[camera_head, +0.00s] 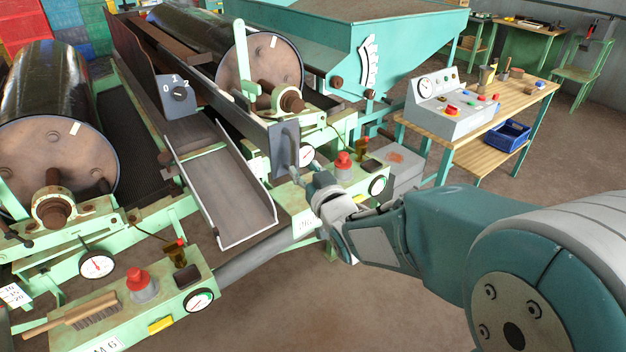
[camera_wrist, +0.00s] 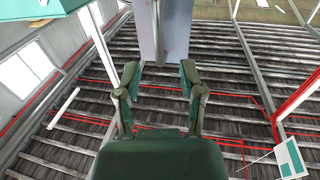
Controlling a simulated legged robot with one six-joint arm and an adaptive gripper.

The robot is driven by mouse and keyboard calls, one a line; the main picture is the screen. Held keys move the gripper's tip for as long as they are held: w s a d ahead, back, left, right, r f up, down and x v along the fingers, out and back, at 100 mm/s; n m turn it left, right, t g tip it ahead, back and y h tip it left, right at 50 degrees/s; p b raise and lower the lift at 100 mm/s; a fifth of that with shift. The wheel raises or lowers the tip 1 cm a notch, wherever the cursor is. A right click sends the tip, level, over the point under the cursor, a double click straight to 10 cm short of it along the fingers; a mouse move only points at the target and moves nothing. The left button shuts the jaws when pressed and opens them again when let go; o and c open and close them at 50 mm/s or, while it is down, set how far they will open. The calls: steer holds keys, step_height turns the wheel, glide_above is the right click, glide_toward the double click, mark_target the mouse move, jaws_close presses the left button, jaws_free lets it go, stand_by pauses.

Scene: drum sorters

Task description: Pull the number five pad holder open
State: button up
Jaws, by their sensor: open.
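A grey upright plate (camera_head: 285,148) with a slim handle stands at the end of a long dark rail in the head view. In the wrist view a grey plate (camera_wrist: 150,35) with a bar-like handle (camera_wrist: 184,40) is just beyond my fingers. My gripper (camera_wrist: 161,78) is open, its two green fingers spread below the plate, with the handle's lower end near the gap between them. I cannot tell whether they touch. In the head view my gripper (camera_head: 306,178) is beside the plate, its fingers small and partly hidden. No number five is readable.
A metal chute (camera_head: 225,190) slopes down left of the plate. A green panel with a red button (camera_head: 343,162) and gauges is close to my arm. A wooden bench (camera_head: 510,105) bearing a control box (camera_head: 452,108) stands right. The floor at lower middle is clear.

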steer(key=v, duration=0.4)
steer(key=shift+s, duration=0.15)
steer(key=s+d+m+g+h, duration=0.35)
steer(key=s+d+h, duration=0.3)
steer(key=d, duration=0.25)
steer(key=s+d+f+g, duration=0.1)
steer(key=s+g, duration=0.2)
steer(key=s, duration=0.5)
steer(key=s+d+g, duration=0.2)
steer(key=s+g, duration=0.2)
steer(key=s, duration=0.4)
steer(key=shift+s+d+f+m, duration=0.25)
steer(key=shift+s+f+m, duration=0.15)
steer(key=shift+m, duration=0.05)
